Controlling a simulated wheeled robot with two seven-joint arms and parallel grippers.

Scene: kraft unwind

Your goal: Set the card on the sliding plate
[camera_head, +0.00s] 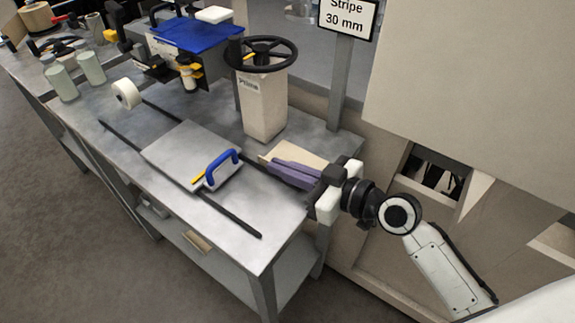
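The sliding plate (185,147) is a flat grey plate lying across two dark rails on the metal table. A blue handle (222,167) and a yellow strip stand at its right front edge. A tan card (297,152) shows at the table's right end, partly hidden behind my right gripper. My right gripper (275,170) reaches in from the right with purple fingers right in front of the card, to the right of the plate. The fingers look close together, but I cannot tell whether the card is between them. My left gripper is not in view.
A beige post with a black handwheel (268,55) stands behind the plate. A blue-topped machine (195,35) and a white roll (126,93) are farther left. A "Stripe 30 mm" sign (346,17) rises at the back. The plate's top is bare.

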